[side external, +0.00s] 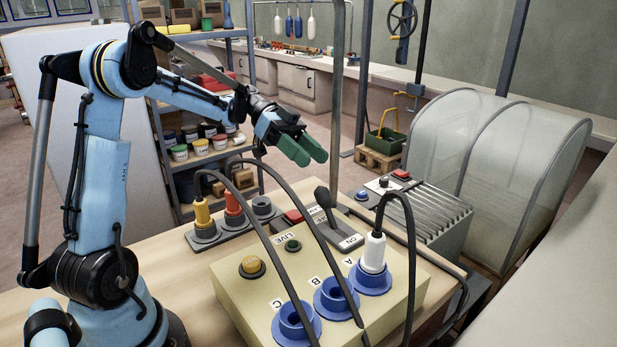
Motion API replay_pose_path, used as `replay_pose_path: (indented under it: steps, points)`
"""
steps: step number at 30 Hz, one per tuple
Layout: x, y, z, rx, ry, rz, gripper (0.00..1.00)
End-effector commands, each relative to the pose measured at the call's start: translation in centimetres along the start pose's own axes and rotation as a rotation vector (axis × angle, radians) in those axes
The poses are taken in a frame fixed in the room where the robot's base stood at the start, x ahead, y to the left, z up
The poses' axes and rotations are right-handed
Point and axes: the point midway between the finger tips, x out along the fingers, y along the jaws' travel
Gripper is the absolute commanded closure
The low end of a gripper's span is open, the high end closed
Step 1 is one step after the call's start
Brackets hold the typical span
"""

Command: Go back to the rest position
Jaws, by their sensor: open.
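My gripper (304,149) has green fingers and is raised above the far side of the workbench, clear of everything on it. It is open and holds nothing that I can see. Below it is a beige box (396,310) with blue sockets marked A, B and C. A white plug (374,252) stands upright in socket A. Socket B (334,296) and socket C (296,322) show no plug. A yellow plug (202,211) and an orange plug (233,203) stand in grey holders behind the box, left of an empty grey holder (263,207).
Black cables arch over the box and below my gripper. A clear curved cover (490,165) is on the right. Shelves with paint pots (200,147) stand behind my arm. The air around my gripper is open.

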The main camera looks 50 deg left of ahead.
Motion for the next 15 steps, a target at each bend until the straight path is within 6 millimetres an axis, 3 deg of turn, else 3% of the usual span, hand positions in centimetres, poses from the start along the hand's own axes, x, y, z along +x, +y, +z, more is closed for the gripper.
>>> replay_pose_path:
  steps: [6,15]
  points:
    - [0.7,0.3,-0.2,-0.039,-0.027,-0.014,0.45]
    - [5.4,2.9,0.1,-0.350,-0.252,-0.206,0.45]
